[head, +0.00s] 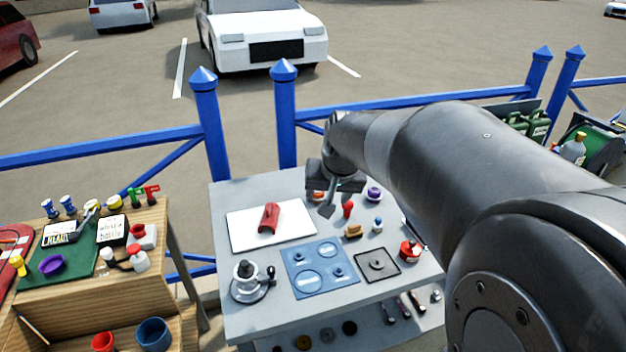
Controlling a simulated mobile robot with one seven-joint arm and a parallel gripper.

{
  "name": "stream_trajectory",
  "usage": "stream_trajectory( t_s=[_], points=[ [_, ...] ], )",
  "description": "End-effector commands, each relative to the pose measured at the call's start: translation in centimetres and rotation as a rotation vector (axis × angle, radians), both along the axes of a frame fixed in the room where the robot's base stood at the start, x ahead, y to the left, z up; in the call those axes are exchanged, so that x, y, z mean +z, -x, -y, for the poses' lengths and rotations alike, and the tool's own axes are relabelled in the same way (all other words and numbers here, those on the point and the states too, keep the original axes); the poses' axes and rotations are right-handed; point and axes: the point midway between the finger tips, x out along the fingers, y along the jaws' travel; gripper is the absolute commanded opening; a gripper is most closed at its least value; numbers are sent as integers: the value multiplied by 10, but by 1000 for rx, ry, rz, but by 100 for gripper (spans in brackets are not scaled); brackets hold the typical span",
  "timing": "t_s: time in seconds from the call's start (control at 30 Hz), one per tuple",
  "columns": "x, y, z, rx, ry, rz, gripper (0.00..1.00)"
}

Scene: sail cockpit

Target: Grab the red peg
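A small upright red piece (348,209), which looks like the red peg, stands on the grey table (240,197), right of the white board. A larger red piece (269,218) lies on the white board (245,233); I cannot tell its exact shape. Nothing is visibly held.
A blue plate with round recesses (309,284), a dark square frame (393,271), a black-and-white winch-like part (246,274), a red round container (410,251) and a tan block (353,231) share the table. Blue railings (210,135) stand behind. A wooden bench (155,220) is at left.

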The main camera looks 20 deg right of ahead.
Motion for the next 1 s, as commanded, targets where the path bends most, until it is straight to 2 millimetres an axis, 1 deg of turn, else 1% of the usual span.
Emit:
stream_trajectory(
  t_s=[0.03, 0.2, 0.3, 0.4, 0.5, 0.63, 0.77, 1.0],
  points=[
    [-8, -17, 11, -27, -9, -8, 59],
    [-36, -67, 47, -113, -38, -14, 59],
    [-56, -93, 71, -164, -53, -17, 59],
    [-77, -116, 94, -210, -66, -20, 59],
    [-95, -132, 112, -247, -74, -20, 59],
    [-109, -144, 127, -277, -82, -19, 59],
    [-119, -149, 132, -286, -85, -20, 59],
    [-152, -164, 135, -287, -84, -20, 59]
  ],
)
